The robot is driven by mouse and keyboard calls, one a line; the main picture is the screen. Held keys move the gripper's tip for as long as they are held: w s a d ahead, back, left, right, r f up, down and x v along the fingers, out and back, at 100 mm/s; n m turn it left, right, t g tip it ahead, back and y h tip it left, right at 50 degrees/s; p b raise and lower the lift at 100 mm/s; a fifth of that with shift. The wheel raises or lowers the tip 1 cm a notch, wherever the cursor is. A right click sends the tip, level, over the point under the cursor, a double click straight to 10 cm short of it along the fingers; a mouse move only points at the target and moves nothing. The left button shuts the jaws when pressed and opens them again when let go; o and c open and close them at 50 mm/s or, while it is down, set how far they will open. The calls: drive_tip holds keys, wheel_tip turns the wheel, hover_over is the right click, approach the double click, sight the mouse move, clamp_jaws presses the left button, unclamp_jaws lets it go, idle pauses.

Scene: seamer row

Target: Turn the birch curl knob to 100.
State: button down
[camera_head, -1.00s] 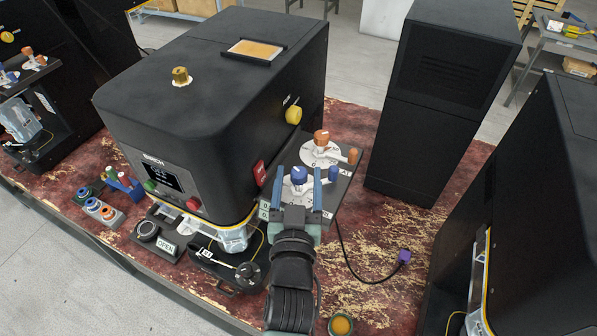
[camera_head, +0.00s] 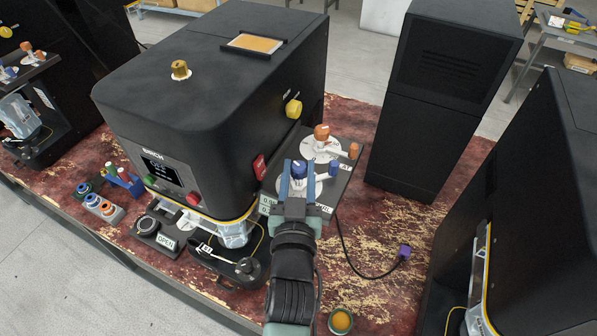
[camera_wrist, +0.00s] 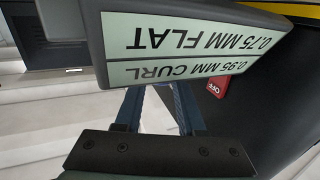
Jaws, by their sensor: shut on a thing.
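The black machine marked BIRCH (camera_head: 205,95) stands on the worn red bench. A plate at its right side carries a blue knob (camera_head: 299,169) on a white dial (camera_head: 318,186) and an orange knob (camera_head: 321,133) on another white dial (camera_head: 309,151) behind it. My gripper (camera_head: 298,178) is shut on the blue knob, one blue finger on each side. In the wrist view a sign (camera_wrist: 190,45) reads 0.75 MM FLAT and 0.95 MM CURL, upside down, and hides the fingertips and the knob. The dial reading is too small to tell.
A red switch (camera_head: 259,167) and a yellow knob (camera_head: 293,109) are on the machine's right wall. A tall black cabinet (camera_head: 435,120) stands to the right. A cable with a purple plug (camera_head: 404,252) and a small round pot (camera_head: 341,320) lie on the bench.

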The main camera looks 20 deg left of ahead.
drive_tip(key=b, duration=0.2)
drive_tip(key=shift+w+d+f+b, duration=0.1)
drive_tip(key=shift+d+f+b, duration=0.05)
drive_tip(key=shift+f+b, duration=0.15)
drive_tip(key=shift+y+b, duration=0.3)
drive_tip(key=shift+b, duration=0.4)
drive_tip(key=b, duration=0.3)
drive_tip(key=n+g+y+b, duration=0.1)
drive_tip(key=b, duration=0.2)
drive_tip(key=shift+d+n+y, duration=0.2)
drive_tip(key=shift+n+y, duration=0.1)
drive_tip(key=n+g+y+b, duration=0.1)
drive_tip(key=b, duration=0.1)
drive_tip(key=n+y+b, duration=0.1)
drive_tip(key=b, duration=0.2)
drive_tip(key=shift+w+d+r+g+y, duration=0.1)
drive_tip(key=shift+w+g+y, duration=0.05)
drive_tip(key=shift+g+y, duration=0.2)
drive_tip(key=shift+r+n+g+y+b, duration=0.2)
drive_tip(key=shift+n+g+y+b, duration=0.3)
drive_tip(key=shift+g+y, duration=0.05)
drive_tip(key=c, duration=0.5)
unclamp_jaws()
